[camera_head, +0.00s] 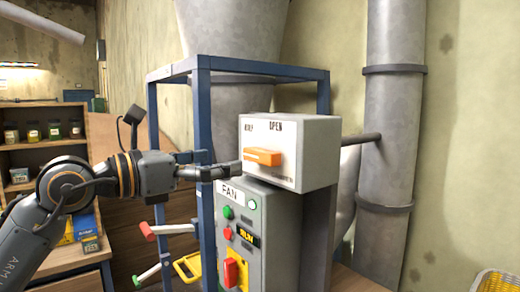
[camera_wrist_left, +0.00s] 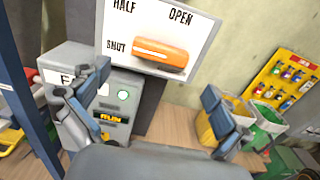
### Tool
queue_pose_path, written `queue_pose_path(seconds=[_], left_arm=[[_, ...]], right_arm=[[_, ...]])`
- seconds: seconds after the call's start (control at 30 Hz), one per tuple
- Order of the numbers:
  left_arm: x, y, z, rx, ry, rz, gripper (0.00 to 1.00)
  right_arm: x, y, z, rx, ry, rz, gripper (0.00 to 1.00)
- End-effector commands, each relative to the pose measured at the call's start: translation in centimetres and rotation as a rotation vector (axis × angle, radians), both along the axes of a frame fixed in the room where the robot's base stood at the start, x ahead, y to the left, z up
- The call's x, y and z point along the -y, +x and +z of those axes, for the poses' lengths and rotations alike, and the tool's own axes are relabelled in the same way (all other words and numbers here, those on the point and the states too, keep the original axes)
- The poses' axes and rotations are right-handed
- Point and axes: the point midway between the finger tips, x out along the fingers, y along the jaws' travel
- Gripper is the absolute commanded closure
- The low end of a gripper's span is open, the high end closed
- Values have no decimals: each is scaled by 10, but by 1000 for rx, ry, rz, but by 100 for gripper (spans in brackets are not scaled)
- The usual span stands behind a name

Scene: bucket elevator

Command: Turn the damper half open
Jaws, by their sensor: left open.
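The damper control is a grey box (camera_head: 315,150) with a white front plate and an orange lever (camera_head: 262,157). In the left wrist view the orange lever (camera_wrist_left: 160,54) lies nearly level, with its left end beside the word SHUT. The words HALF and OPEN stand above it. My left gripper (camera_head: 238,170) is just in front of the plate, at the left end of the lever. In the wrist view its fingers (camera_wrist_left: 155,85) are wide apart with nothing between them, and the lever shows beyond them. Contact cannot be told. My right gripper is out of view.
Below the box is a grey FAN panel (camera_head: 245,225) with buttons and a red switch (camera_head: 234,272). A blue frame (camera_head: 203,130) stands close by my arm. Red and green handled levers (camera_head: 148,231) stick out lower left. A grey pipe (camera_head: 392,120) rises at the right.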

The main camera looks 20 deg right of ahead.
Motion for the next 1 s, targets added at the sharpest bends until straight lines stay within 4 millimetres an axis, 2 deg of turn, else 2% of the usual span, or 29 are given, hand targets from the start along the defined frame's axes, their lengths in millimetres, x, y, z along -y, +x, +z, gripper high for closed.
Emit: queue_pose_path(seconds=[0.03, 0.2, 0.4, 0.6, 0.87, 1.0], left_arm=[[13, 3, 5, -4, -1, -5, 0], [46, 16, 5, -5, -2, -3, 0], [74, 27, 3, -3, -3, -2, 0], [86, 31, 1, -2, -2, -1, 0], [87, 31, 0, -2, -2, -1, 0], [87, 31, 0, -2, -3, -1, 26]], right_arm=[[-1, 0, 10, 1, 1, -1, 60], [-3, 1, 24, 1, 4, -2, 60], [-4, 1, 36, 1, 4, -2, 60], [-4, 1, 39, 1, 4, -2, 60], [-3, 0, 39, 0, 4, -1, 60], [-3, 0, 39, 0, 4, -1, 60]])
